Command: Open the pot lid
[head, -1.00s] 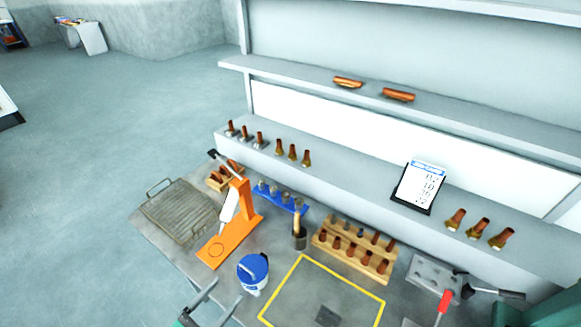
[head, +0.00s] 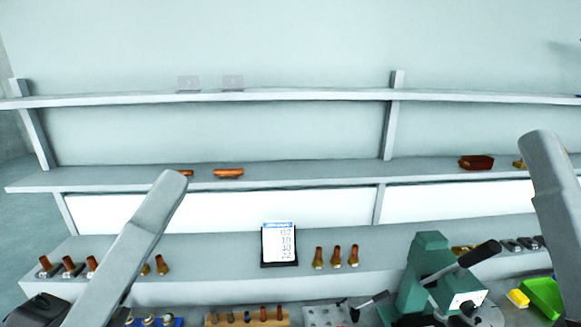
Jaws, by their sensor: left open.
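No pot or lid shows in the head view now; the view is tilted up at the shelves. A small white container with a blue lid showed in the earlier view and is now out of view. My left gripper (head: 358,155) is very near the camera. Its two long grey fingers rise from the lower edge, one at left and one at right, wide apart with nothing between them. My right gripper does not show.
A green press (head: 428,270) with a black-handled lever stands at lower right, beside a green bin (head: 546,296). A white list board (head: 279,243) and copper-tipped pieces stand on the ledge. A wooden rack (head: 247,318) is cut off below. Shelves span the back.

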